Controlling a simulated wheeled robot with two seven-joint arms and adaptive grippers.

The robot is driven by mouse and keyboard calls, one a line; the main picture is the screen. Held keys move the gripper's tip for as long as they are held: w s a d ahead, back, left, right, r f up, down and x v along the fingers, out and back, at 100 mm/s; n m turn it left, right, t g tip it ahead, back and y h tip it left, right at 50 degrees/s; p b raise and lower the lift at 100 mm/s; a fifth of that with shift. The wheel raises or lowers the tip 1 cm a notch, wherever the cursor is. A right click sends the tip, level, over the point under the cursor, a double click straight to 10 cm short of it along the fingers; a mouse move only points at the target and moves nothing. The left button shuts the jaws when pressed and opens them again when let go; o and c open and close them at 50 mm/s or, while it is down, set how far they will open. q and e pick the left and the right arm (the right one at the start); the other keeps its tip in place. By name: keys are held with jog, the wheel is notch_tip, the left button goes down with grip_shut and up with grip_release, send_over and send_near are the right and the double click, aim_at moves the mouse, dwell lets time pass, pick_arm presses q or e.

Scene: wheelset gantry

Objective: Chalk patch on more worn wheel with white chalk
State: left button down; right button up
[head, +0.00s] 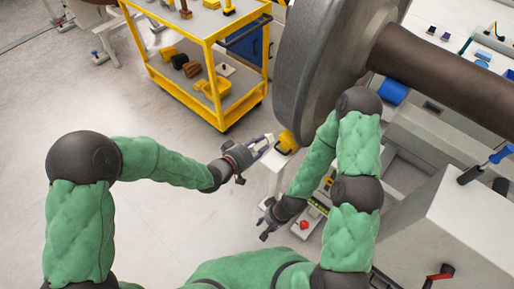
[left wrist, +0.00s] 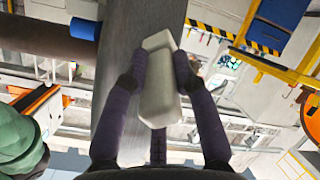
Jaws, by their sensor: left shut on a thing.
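The white chalk (left wrist: 158,85) is a pale block in the left wrist view. My left gripper (left wrist: 160,72) is shut on it, with a dark finger on each side. In the head view my left gripper (head: 267,145) is beside the lower edge of a big grey wheel (head: 318,65). The wheel's grey rim (left wrist: 115,110) is behind the chalk in the left wrist view; I cannot tell whether they touch. No chalk patch is visible. My right gripper (head: 263,230) hangs low, away from the wheel; its fingers are too small to read.
A brown axle (head: 440,75) runs right from the wheel. A yellow block (head: 286,142) on a pale post (head: 268,178) stands close by my left gripper. A yellow cart (head: 212,60) stands behind. A grey cabinet (head: 450,220) with a blue screwdriver (head: 487,164) is at right.

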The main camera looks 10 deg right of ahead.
aim_at(268, 135)
pick_arm(q)
jog(key=shift+w+d+r, duration=0.2)
jog(key=shift+w+d, duration=0.3)
jog(key=shift+d, duration=0.15)
jog(key=shift+w+d+r, duration=0.25)
jog(key=shift+w+d, duration=0.3)
jog(key=shift+d, duration=0.1)
jog(key=shift+w+d+r, duration=0.2)
jog(key=shift+w+d, duration=0.3)
jog(key=shift+d, duration=0.15)
jog(key=shift+w+d+r, duration=0.1)
jog(key=shift+w+d, duration=0.15)
jog(key=shift+d, duration=0.05)
jog(key=shift+r, duration=0.1)
jog(key=shift+s+a+r+p, duration=0.2)
jog(key=shift+a+r+p, duration=0.05)
jog(key=shift+r+p, duration=0.75)
jog(key=shift+s+a+r+p, duration=0.25)
jog(key=shift+r+p, duration=0.55)
jog(key=shift+r, duration=0.45)
jog(key=shift+s+a+r+p, duration=0.15)
jog(key=shift+a+r+p, duration=0.1)
jog(key=shift+r+p, duration=0.75)
